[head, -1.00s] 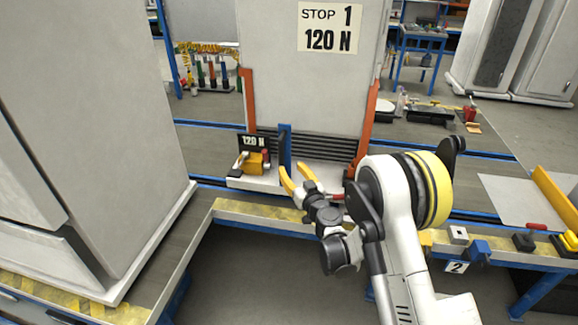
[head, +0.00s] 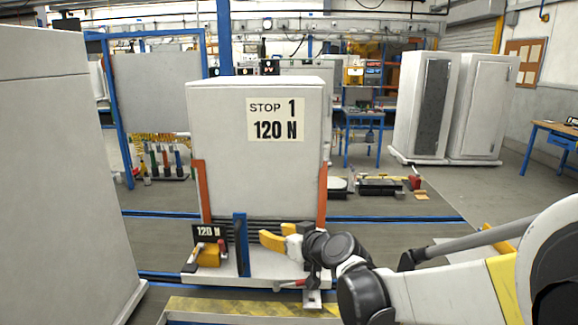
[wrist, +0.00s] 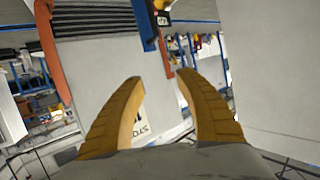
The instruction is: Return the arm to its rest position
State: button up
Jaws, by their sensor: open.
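My arm reaches in from the lower right of the head view. My gripper (head: 272,238) has yellow fingers and is in front of the lower part of a grey cabinet marked "STOP 1 120 N" (head: 255,180). In the wrist view my gripper (wrist: 160,85) shows its two yellow fingers spread apart with nothing between them. The cabinet's face (wrist: 100,60) lies beyond the fingers there, turned in the picture. I cannot tell the exact gap between fingers and cabinet.
A large grey cabinet (head: 65,180) fills the left. Open floor (head: 450,185) lies to the right.

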jog(key=s+d+f+m+g+h, duration=0.2)
jog(key=s+d+m+h, duration=0.1)
jog(key=s+d, duration=0.8)
jog(key=s+d+f+m+g+h, duration=0.2)
jog(key=s+d+h, duration=0.3)
jog(key=s+d, duration=0.6)
jog(key=s+m, duration=0.1)
jog(key=s, duration=0.7)
jog(key=shift+s+d+f, duration=0.25)
jog(key=shift+s+f, duration=0.1)
jog(key=shift+c, duration=0.5)
